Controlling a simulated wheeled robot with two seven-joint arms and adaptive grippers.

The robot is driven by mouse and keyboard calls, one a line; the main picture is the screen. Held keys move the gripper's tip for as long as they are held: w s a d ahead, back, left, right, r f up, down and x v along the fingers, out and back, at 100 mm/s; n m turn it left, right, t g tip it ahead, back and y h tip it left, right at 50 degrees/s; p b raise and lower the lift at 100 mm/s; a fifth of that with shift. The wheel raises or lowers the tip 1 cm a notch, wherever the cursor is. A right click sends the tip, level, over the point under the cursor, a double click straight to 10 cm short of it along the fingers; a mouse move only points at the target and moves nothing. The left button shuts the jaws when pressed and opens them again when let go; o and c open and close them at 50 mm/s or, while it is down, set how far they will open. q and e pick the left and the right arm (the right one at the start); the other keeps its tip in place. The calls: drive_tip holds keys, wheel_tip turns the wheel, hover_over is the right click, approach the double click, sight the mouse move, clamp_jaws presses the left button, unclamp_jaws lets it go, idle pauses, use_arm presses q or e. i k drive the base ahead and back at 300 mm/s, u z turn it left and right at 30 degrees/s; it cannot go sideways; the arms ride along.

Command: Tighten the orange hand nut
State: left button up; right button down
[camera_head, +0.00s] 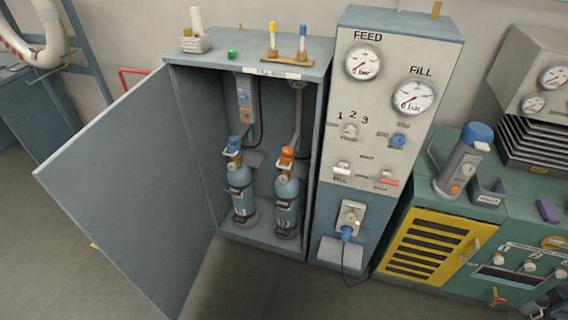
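An orange hand nut (287,153) sits at the top of the right-hand blue-grey cylinder (287,190) inside the open cabinet. The cylinder stands upright on the cabinet floor. A blue hand nut (234,143) tops the left-hand cylinder (241,190) beside it. Hoses run behind both from the cabinet's back wall. How tight the orange nut is cannot be told from here. Neither of my grippers shows in the head view.
The cabinet door (130,190) stands wide open to the left. The gauge panel (385,100) rises right of the cabinet. A yellow-fronted green bench (425,243) stands further right. Small items, including a green button (233,54), lie on the cabinet top. Floor in front is clear.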

sight(288, 150)
drive_tip(key=u, duration=0.55)
drive_tip(key=i, duration=0.5)
drive_tip(key=u, duration=0.75)
drive_tip(key=i, duration=0.7)
drive_tip(key=z, duration=0.15)
